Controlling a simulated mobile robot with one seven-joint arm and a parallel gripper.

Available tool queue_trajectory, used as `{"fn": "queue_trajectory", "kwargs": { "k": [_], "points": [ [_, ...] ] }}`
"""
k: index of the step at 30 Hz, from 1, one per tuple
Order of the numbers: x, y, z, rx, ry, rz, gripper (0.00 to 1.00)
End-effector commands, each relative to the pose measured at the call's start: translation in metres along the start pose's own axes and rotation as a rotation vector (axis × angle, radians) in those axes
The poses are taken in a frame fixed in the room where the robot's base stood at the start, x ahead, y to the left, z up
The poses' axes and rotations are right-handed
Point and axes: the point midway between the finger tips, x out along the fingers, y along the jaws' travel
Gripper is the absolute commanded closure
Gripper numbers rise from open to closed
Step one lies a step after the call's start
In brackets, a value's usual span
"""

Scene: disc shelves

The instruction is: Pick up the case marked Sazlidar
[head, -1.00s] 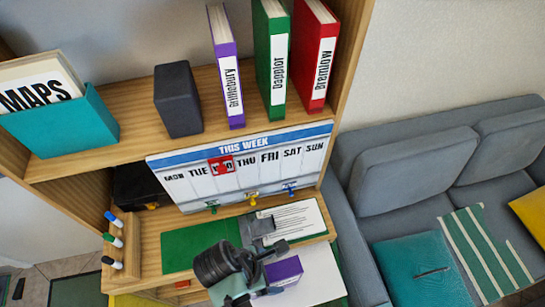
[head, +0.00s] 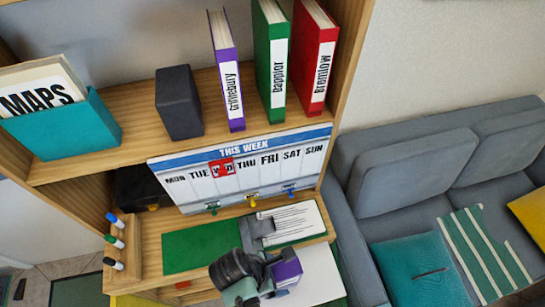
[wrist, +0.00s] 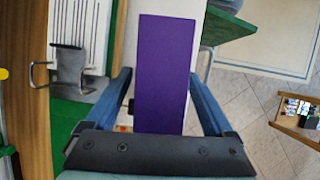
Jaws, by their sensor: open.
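No label reading Sazlidar is legible in either view. A plain purple case (wrist: 163,75) stands out between my gripper's two blue fingers in the wrist view, with a gap on each side. Its purple end and a pale face also show in the head view (head: 287,273), at the lower shelf's front, right beside my gripper (head: 272,270). My gripper is open, and its fingers (wrist: 160,75) reach along both sides of the case. My wrist hides part of the case in the head view, and any writing on it is out of sight.
Purple (head: 228,75), green (head: 272,60) and red (head: 314,65) binders stand on the upper shelf near a dark block (head: 179,102) and a teal MAPS box (head: 70,130). A weekly board (head: 245,165) stands behind a green clipboard (head: 200,245). A grey sofa (head: 420,170) is right.

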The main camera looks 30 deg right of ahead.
Motion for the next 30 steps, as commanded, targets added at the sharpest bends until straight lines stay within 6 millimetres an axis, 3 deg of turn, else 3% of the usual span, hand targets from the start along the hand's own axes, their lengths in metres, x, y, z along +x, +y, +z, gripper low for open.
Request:
{"fn": "queue_trajectory", "kwargs": {
  "k": [9,24,30],
  "points": [
    [0.0007,0.0002,-0.0004,0.000,0.000,0.001,0.12],
    [0.0007,-0.0001,-0.0003,0.000,0.000,0.000,1.00],
    [0.0007,-0.0002,-0.0003,0.000,0.000,0.000,1.00]
  ]
}}
